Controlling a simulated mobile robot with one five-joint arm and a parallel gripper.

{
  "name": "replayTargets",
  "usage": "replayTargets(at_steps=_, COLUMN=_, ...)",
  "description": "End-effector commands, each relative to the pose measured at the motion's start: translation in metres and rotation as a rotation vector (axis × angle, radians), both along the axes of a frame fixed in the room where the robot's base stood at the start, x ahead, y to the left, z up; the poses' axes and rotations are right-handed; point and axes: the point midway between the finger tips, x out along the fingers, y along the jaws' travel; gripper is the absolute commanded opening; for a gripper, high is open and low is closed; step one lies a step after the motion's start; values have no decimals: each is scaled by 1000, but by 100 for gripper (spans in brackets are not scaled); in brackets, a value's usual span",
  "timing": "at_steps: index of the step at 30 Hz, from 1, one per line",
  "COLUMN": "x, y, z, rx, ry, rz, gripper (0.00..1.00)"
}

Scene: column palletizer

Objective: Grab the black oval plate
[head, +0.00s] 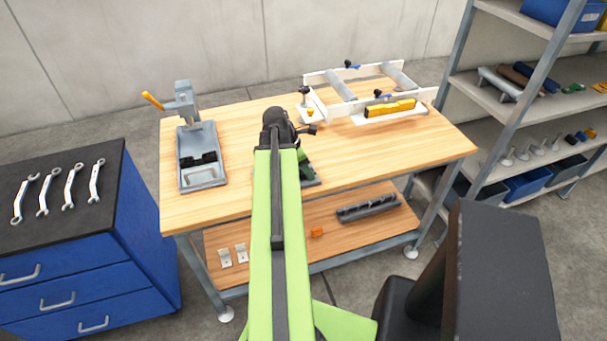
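I cannot make out a black oval plate for certain in the head view. My green arm reaches forward over the wooden workbench (360,163), and my black gripper (284,127) is at its far end, above the middle of the bench top. The fingers are too small and too foreshortened to tell whether they are open or shut. A small dark and green object (306,170) on the bench is partly hidden behind my arm. A grey press fixture (203,172) with a yellow-orange handle stands at the left of the bench, with a black piece (198,160) on its base.
A white frame (340,108) with grey bars and a yellow level (390,107) is at the back right. The lower shelf (340,245) holds brackets and a dark bar. A blue drawer cabinet (75,265) with wrenches stands left, metal shelving (513,122) right. The bench's right end is clear.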

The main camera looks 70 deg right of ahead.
Motion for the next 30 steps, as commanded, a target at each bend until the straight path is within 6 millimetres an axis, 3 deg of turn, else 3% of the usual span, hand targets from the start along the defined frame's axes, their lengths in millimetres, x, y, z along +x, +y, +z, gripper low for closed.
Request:
replayTargets(at_steps=1, x=0, y=0, z=0, rx=0, ry=0, rz=0, gripper=35)
replayTargets(at_steps=9, x=0, y=0, z=0, rx=0, ry=0, rz=0, gripper=0)
replayTargets(at_steps=22, x=1, y=0, z=3, rx=0, ry=0, rz=1, gripper=0)
replayTargets(at_steps=30, x=4, y=1, z=30, rx=0, ry=0, rz=5, gripper=0)
